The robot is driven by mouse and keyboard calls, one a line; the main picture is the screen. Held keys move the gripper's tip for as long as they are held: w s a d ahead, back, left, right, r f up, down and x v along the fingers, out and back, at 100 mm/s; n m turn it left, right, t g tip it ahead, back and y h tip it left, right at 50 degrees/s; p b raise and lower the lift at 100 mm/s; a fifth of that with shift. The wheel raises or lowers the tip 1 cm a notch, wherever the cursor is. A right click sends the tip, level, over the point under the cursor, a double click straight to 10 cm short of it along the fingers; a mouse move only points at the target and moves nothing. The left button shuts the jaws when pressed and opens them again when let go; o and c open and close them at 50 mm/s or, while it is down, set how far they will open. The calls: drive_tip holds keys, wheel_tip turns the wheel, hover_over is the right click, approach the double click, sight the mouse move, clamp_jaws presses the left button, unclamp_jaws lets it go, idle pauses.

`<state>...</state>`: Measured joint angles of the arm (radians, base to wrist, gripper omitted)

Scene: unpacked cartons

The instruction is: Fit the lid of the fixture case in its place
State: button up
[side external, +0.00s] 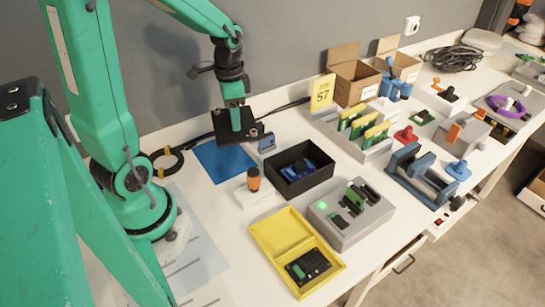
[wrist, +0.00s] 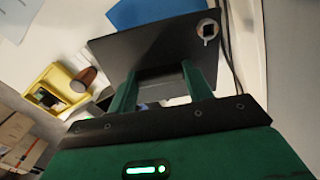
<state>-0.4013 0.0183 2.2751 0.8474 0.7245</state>
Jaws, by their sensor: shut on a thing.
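My gripper (side external: 236,112) is shut on a dark flat plate, which looks like the lid (side external: 227,133). The plate is held above the blue mat at the back left. In the wrist view, my green fingers (wrist: 163,82) grip the lid (wrist: 130,45) at its near edge, and a small round fitting (wrist: 207,31) shows near one corner. A black open-topped box (side external: 288,190), seemingly the fixture case, stands right of and nearer than the lid, apart from it. A blue part (side external: 300,168) lies inside the box. The lid's underside is hidden.
A blue mat (side external: 215,165) lies below the lid. An orange-topped tool on a white block (side external: 255,193), an open yellow case (side external: 268,232) and a grey fixture (side external: 345,232) stand near the box. A small blue-grey block (side external: 266,144) is close to the lid.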

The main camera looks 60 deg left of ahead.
drive_tip(key=w+d+r+m, duration=0.1)
drive_tip(key=w+d+m, duration=0.9)
drive_tip(key=d+m, duration=0.4)
drive_tip(key=shift+d+r, duration=0.2)
drive_tip(key=shift+d, duration=0.4)
drive_tip(key=shift+f, duration=0.15)
drive_tip(key=shift+f, duration=2.15)
drive_tip(key=shift+f, duration=1.1)
drive_tip(key=o, duration=1.1)
